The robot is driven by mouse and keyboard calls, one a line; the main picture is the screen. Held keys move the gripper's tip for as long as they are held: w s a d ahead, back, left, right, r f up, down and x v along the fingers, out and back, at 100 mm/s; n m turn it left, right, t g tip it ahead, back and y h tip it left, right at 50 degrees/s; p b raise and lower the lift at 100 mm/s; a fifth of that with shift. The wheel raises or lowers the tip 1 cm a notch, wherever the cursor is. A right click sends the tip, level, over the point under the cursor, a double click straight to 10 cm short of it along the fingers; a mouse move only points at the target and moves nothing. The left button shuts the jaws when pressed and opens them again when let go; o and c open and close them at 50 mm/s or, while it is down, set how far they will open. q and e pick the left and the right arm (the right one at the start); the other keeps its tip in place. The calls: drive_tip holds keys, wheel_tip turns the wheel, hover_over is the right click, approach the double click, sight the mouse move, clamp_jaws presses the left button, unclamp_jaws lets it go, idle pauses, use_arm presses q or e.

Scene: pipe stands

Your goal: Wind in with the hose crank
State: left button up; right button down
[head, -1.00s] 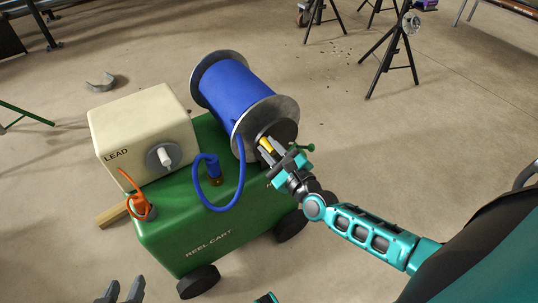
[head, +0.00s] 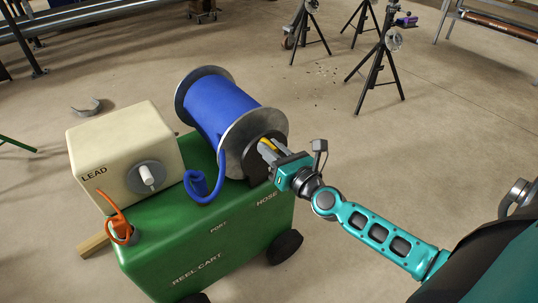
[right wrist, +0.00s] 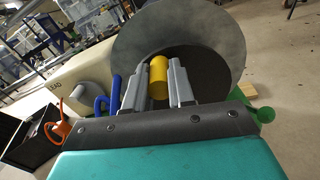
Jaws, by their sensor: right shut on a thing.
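The hose reel (head: 222,108) lies on its side on the green reel cart (head: 205,238), wound with blue hose between two grey discs. A blue hose loop (head: 211,196) comes off its near side to the cart top. My right gripper (head: 266,149) is at the near disc, shut on the yellow crank handle (head: 269,143). In the right wrist view the handle (right wrist: 158,77) stands between the two grey fingers, in front of the dark hub (right wrist: 205,75). The fingers hide part of the handle and hub. My left gripper is out of view.
A cream box marked LEAD (head: 125,155) with a white knob (head: 147,175) stands left of the reel. An orange cord (head: 115,213) plugs in at the cart's left corner. Black tripod stands (head: 378,75) are farther back. The floor right of the cart is clear.

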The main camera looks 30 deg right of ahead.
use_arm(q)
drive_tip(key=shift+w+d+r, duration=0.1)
use_arm(e)
drive_tip(key=shift+d+m, duration=0.15)
drive_tip(key=shift+m, duration=0.15)
drive_tip(key=c, duration=1)
unclamp_jaws()
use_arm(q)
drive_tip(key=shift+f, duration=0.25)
use_arm(e)
drive_tip(key=shift+o, duration=0.2)
drive_tip(key=shift+s, duration=0.25)
use_arm(q)
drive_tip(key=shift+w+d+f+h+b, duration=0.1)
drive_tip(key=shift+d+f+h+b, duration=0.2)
drive_tip(key=shift+b, duration=1)
use_arm(e)
drive_tip(key=s+d, duration=0.1)
drive_tip(key=s, duration=1.1)
drive_tip(key=shift+s, duration=0.15)
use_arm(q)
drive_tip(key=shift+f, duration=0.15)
